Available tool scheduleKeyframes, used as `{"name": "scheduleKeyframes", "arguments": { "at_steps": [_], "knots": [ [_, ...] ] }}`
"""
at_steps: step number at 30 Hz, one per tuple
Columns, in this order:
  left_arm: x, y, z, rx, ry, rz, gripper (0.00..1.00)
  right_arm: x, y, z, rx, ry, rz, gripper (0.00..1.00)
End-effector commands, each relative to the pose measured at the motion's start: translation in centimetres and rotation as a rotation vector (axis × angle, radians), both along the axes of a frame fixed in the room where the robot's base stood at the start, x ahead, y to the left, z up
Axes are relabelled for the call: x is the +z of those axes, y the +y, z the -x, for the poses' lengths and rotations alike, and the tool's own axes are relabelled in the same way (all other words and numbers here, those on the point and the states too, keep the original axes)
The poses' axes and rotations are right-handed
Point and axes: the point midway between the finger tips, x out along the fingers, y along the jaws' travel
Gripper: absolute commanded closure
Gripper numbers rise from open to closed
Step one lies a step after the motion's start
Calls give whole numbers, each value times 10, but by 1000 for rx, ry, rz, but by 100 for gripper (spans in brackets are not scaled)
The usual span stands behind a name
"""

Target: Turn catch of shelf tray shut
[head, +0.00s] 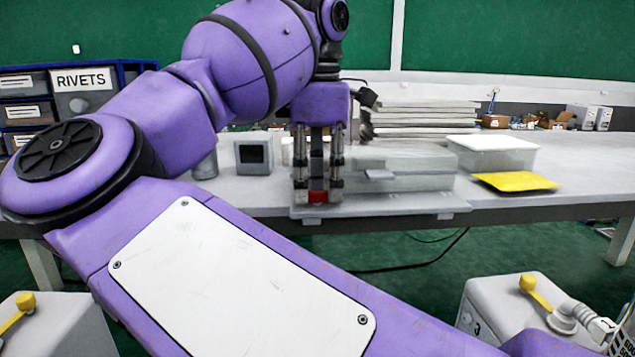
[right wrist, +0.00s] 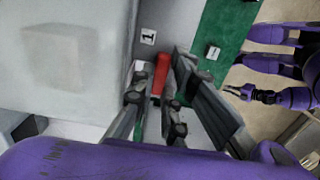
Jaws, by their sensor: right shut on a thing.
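My right gripper (head: 318,190) points down in front of a long grey tray-like unit (head: 415,182) on the table. Its fingers are shut on a small red catch (head: 318,197) at the unit's front left. In the right wrist view, the red catch (right wrist: 161,72) stands between the fingertips (right wrist: 157,98), beside a grey wall with a label "1". The fingers hide part of the catch, so its exact angle is unclear. My left gripper (right wrist: 252,94) appears small at the right of the wrist view, away from the unit; its jaws are too small to judge.
A small dark-faced box (head: 253,153) stands left of the gripper. A stack of pale sheets (head: 425,118), a clear bin (head: 493,152) and a yellow sheet (head: 515,181) lie to the right. Grey canisters with yellow levers (head: 505,300) stand in front. The table's right side has free room.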

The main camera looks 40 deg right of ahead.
Motion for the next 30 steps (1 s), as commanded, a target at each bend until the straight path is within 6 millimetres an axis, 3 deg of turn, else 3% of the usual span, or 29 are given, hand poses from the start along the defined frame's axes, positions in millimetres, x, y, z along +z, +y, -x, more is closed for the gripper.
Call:
{"name": "scheduleKeyframes", "arguments": {
  "at_steps": [11,30],
  "knots": [
    [5,0,-3,1,-7,1,100,2,0,0,104,-2,1,100],
    [32,-10,-14,-9,-28,19,100,5,0,1,677,-4,2,100]
  ]
}}
